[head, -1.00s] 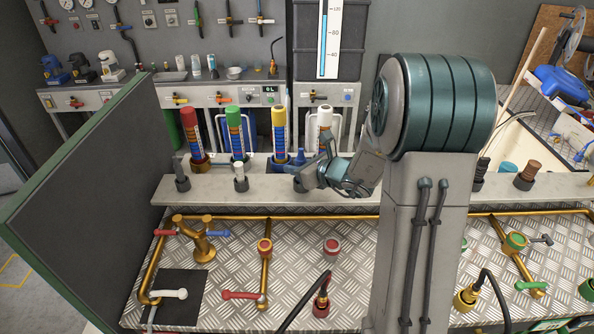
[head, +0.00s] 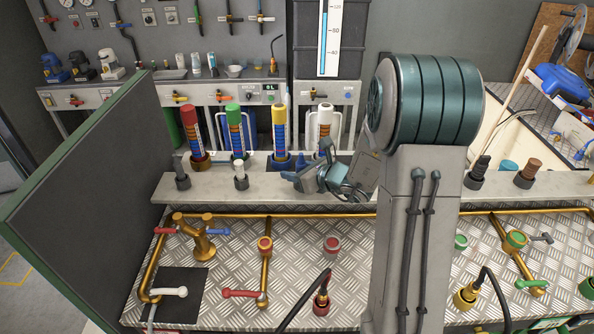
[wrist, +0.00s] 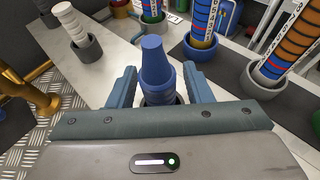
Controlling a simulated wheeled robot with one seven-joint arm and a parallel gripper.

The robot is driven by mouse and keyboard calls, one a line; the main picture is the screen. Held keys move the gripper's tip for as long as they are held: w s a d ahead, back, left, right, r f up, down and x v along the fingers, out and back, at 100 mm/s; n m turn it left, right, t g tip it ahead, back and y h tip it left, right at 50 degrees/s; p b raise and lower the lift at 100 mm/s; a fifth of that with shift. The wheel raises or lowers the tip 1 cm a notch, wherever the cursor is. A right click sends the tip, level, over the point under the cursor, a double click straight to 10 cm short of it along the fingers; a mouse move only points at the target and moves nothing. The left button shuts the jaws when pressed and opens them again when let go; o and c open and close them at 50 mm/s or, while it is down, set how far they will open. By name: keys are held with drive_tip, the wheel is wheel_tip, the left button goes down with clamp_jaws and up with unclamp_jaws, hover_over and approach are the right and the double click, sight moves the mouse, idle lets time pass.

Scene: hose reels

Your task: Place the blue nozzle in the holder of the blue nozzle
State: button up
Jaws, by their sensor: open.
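The blue nozzle (wrist: 156,66) stands upright in a dark ring-shaped holder (wrist: 159,98) in the wrist view, its narrow end up. My gripper (wrist: 159,72) is open, with one finger on each side of the nozzle and a gap visible at each side. The lower part of the nozzle and most of the holder are hidden behind my gripper body. In the head view, my gripper (head: 297,177) is low over the grey shelf, in front of the yellow and white tubes; the nozzle is hard to tell apart from the fingers there.
A white nozzle (wrist: 70,22) stands in a grey holder to the left. Tall tubes, such as the yellow one (head: 278,130) and white one (head: 324,124), stand close behind. The shelf (head: 218,186) is clear between holders. Brass pipes (head: 265,275) lie in front.

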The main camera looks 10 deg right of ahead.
drive_tip(key=shift+r, duration=0.2)
drive_tip(key=b+v, duration=0.1)
drive_tip(key=v, duration=1)
drive_tip(key=s+a+r+n+g, duration=0.1)
drive_tip(key=s+a+n+g, duration=0.7)
drive_tip(key=s+n, duration=0.6)
drive_tip(key=s+d+r+n+h, duration=0.2)
drive_tip(key=s+d+n+h, duration=0.2)
drive_tip(key=n, duration=1.1)
drive_tip(key=s+h, duration=0.3)
drive_tip(key=shift+s+r, duration=0.15)
drive_tip(key=shift+s, duration=0.05)
